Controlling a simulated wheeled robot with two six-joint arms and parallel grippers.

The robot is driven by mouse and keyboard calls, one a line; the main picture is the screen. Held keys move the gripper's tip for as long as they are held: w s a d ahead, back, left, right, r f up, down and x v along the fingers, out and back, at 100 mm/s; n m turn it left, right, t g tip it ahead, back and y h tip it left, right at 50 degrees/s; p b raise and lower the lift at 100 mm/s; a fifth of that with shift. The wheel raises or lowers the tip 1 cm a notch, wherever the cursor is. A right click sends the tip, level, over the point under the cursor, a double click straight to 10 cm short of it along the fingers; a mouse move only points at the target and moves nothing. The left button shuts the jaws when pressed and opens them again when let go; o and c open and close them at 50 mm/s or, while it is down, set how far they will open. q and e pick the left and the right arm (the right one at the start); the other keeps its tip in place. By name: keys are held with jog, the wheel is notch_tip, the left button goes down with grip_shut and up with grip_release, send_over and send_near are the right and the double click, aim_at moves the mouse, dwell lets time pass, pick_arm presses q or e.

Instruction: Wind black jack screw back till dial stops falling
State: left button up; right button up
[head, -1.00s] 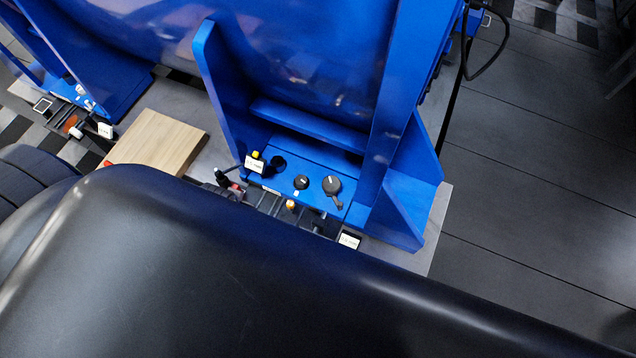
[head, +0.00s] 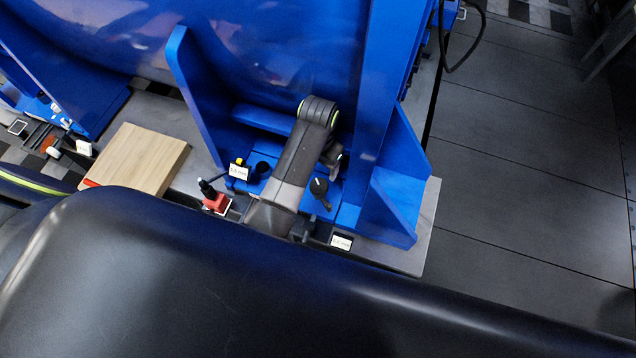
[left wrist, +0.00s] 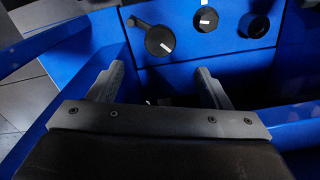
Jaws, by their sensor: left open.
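A black round knob with a white mark and a short crank arm (head: 319,187) sits on the blue motor foot; it also shows in the left wrist view (left wrist: 160,40). A second round black knob with a white mark (left wrist: 206,19) and a dark round hole (left wrist: 255,25) are beside it. I cannot tell for sure which is the jack screw. My left gripper (left wrist: 160,78) is open and empty, its fingers apart and short of the crank knob. In the head view my left gripper (head: 332,157) is partly hidden by its wrist. Small white readouts (head: 239,172) (head: 341,242) are too small to read.
Blue upright gussets (head: 197,95) (head: 395,190) stand either side of the knobs. A wooden block (head: 140,160) and a red part (head: 217,203) lie to the left. My black arm covers the lower head view. Open floor (head: 530,180) is at the right.

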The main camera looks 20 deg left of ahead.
aim_at(318, 186)
pick_arm(q)
notch_tip(318, 186, down, 10)
jog(key=b, duration=0.3)
jog(key=shift+r, duration=0.25)
jog(key=shift+f+b, duration=0.4)
jog(key=shift+f, duration=0.75)
pick_arm(e)
jog(key=w+a+r, duration=0.2)
jog(key=w+r, duration=0.3)
jog(key=w, duration=0.1)
jog(key=shift+a+r+m+y, duration=0.15)
jog(key=shift+r+m+y, duration=0.15)
jog(key=shift+r, duration=0.1)
jog(key=shift+w, duration=0.1)
pick_arm(q)
jog(key=c, duration=1)
